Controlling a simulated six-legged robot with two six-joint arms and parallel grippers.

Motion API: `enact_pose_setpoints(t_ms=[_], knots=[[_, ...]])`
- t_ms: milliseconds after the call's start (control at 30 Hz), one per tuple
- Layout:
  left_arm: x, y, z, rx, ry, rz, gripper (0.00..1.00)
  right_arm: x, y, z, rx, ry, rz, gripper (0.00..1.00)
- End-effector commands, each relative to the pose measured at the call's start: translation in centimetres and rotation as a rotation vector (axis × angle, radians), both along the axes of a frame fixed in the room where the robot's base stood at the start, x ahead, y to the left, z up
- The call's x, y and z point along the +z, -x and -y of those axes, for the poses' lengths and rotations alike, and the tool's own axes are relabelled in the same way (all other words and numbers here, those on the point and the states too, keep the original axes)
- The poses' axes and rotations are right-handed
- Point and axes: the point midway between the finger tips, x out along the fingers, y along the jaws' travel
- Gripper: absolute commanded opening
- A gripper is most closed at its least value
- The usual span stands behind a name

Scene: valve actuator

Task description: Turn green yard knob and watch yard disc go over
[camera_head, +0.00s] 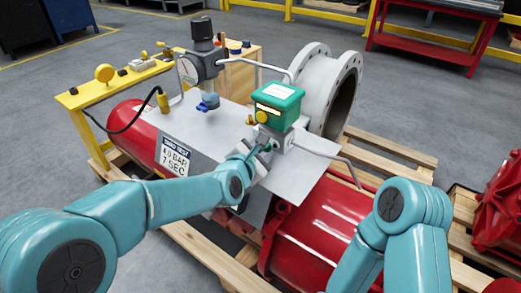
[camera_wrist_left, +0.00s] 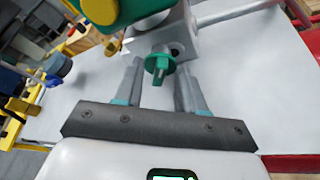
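The green knob (camera_wrist_left: 159,66) sticks out of a grey block (camera_wrist_left: 160,40) in the left wrist view, its grip bar roughly upright in the picture. My left gripper (camera_wrist_left: 158,74) is open, one finger on each side of the knob, with a visible gap on both sides. In the head view my left gripper (camera_head: 262,151) reaches the grey block under a green box (camera_head: 279,103), where the knob is hard to make out. The box has a yellow cap on its side. I cannot identify the yard disc for certain. My right arm shows at lower right; its gripper is out of view.
A grey plate (camera_head: 215,135) carries a gauge (camera_head: 188,70) and a dark-topped regulator (camera_head: 205,45). Grey pipes run beside the green box. Red cylinders (camera_head: 320,235) lie below on wooden pallets. A large flanged pipe (camera_head: 318,85) stands behind, and a yellow bench (camera_head: 95,92) at left.

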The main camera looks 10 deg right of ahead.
Motion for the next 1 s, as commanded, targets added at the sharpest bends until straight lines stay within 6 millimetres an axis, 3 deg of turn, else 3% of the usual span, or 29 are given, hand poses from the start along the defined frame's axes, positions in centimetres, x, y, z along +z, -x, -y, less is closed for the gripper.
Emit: enact_pose_setpoints(t_ms=[133,233,267,467,767,1000], knots=[[0.0,0.1,0.1,-0.001,0.001,0.001,0.36,0.0,0.0,0.0,0.000,0.000,0.000,0.43],[0.0,0.1,0.1,0.000,0.001,0.001,0.04,0.0,0.0,0.0,0.000,0.000,0.000,0.43],[0.0,0.1,0.1,0.000,0.001,0.001,0.00,0.0,0.0,0.0,0.000,0.000,0.000,0.43],[0.0,0.1,0.1,0.000,-0.005,0.007,0.00,-0.1,0.0,0.0,0.000,0.000,0.000,0.43],[-0.4,0.3,0.3,-0.002,-0.146,0.156,0.00,-2.2,0.0,0.0,0.000,0.000,0.000,0.43],[-0.1,0.3,0.3,0.000,-0.174,0.181,0.00,-2.2,0.0,0.0,0.000,0.000,0.000,0.43]])
